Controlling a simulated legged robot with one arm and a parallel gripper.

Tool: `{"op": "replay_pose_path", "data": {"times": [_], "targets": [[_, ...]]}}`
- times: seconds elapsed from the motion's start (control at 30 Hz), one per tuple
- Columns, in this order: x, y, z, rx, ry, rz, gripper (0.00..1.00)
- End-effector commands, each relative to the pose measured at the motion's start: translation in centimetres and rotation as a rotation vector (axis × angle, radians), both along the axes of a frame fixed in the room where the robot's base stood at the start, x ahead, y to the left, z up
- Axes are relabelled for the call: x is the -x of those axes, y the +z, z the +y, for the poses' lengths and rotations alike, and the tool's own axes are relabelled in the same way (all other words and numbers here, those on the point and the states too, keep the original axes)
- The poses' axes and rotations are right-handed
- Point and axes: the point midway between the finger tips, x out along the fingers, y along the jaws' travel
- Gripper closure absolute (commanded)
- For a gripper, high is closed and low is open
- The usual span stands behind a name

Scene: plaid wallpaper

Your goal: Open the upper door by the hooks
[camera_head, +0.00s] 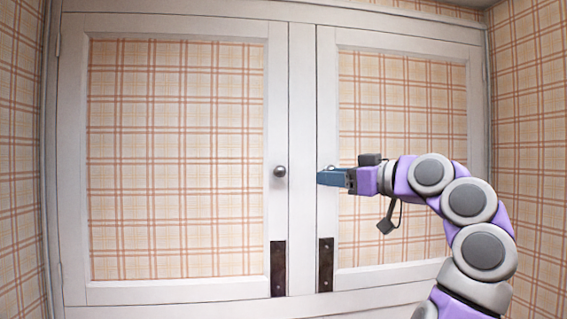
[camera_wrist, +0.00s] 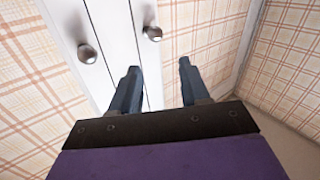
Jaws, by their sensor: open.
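Two white-framed doors with plaid panels fill the head view: a left door (camera_head: 180,290) and a right door (camera_head: 400,275). The left door has a round grey knob (camera_head: 280,171) near its inner edge; it also shows in the wrist view (camera_wrist: 87,54). The right door's knob (camera_wrist: 152,33) shows in the wrist view and is mostly hidden behind my gripper in the head view. Dark metal plates (camera_head: 278,268) (camera_head: 326,264) sit low on the inner edges. Both doors look shut. My gripper (camera_wrist: 158,75) is open and empty, its blue fingers apart from both knobs.
A narrow white strip (camera_head: 302,120) divides the doors. Plaid walls stand close on the left (camera_head: 20,160) and right (camera_head: 530,120). A white ledge (camera_head: 200,309) runs below the doors. The space before the left door is clear.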

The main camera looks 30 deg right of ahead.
Motion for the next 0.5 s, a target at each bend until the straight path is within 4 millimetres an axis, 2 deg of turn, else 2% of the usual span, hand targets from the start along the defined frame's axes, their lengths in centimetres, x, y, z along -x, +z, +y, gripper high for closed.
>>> {"op": "replay_pose_path", "data": {"times": [0.13,0.27,0.5], "targets": [[0.5,0.3,-0.8,0.048,-0.023,-0.02,0.54],[-0.1,0.3,-0.6,0.057,-0.026,-0.024,0.54],[-3.8,0.4,0.5,0.056,-0.026,-0.021,0.54]]}}
